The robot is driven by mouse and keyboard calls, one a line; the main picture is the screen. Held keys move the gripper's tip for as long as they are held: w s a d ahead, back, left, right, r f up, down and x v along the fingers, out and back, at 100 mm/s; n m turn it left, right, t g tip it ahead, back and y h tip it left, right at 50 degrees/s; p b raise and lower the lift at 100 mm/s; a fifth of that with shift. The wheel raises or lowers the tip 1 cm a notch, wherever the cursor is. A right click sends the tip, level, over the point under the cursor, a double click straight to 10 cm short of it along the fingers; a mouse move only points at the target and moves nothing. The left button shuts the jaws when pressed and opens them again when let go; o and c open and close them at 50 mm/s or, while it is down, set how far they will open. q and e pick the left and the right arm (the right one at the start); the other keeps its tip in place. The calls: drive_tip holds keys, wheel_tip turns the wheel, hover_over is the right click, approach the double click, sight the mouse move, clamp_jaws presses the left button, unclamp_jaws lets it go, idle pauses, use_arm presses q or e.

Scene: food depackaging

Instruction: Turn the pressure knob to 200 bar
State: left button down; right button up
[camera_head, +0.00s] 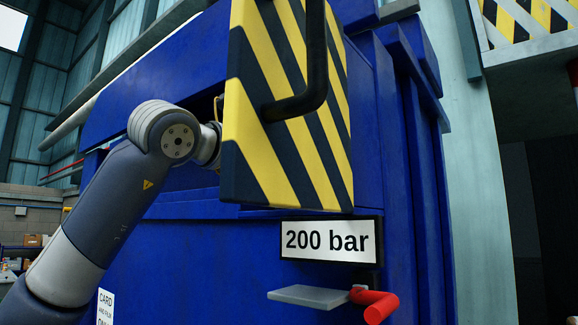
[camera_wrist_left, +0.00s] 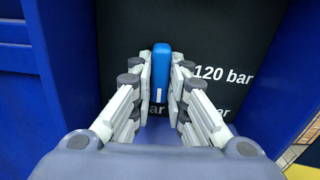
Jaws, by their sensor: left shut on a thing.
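The pressure knob (camera_wrist_left: 161,62) is a blue upright bar on a black panel (camera_wrist_left: 120,30) in the left wrist view. My left gripper (camera_wrist_left: 161,85) is shut on the knob, with one finger on each side of it. White lettering on the panel reads "120 bar" (camera_wrist_left: 223,75) to the right of the knob. Another "bar" label lies lower and is partly hidden by the fingers. In the head view my left arm reaches behind a yellow-and-black striped panel (camera_head: 290,130), which hides the gripper and knob. A white sign (camera_head: 328,240) reads "200 bar".
A large blue machine (camera_head: 180,260) fills the middle of the head view. A black handle (camera_head: 315,70) sticks out from the striped panel. Below the sign are a grey plate (camera_head: 308,296) and a red handle (camera_head: 376,304). Blue walls flank the black panel.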

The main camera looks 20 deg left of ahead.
use_arm(q)
drive_tip(key=shift+f+m, duration=0.1)
drive_tip(key=shift+m, duration=0.4)
drive_tip(key=c, duration=1.6)
unclamp_jaws()
drive_tip(key=shift+o, duration=0.2)
drive_tip(key=shift+s+a, duration=0.1)
use_arm(e)
drive_tip(key=shift+s+d, duration=0.1)
drive_tip(key=shift+d, duration=0.1)
use_arm(q)
drive_tip(key=shift+s, duration=0.1)
use_arm(e)
drive_tip(key=shift+d, duration=0.1)
use_arm(q)
drive_tip(key=v, duration=1.1)
drive_tip(key=shift+s+a, duration=0.15)
drive_tip(key=shift+s, duration=0.25)
use_arm(e)
drive_tip(key=shift+a, duration=0.2)
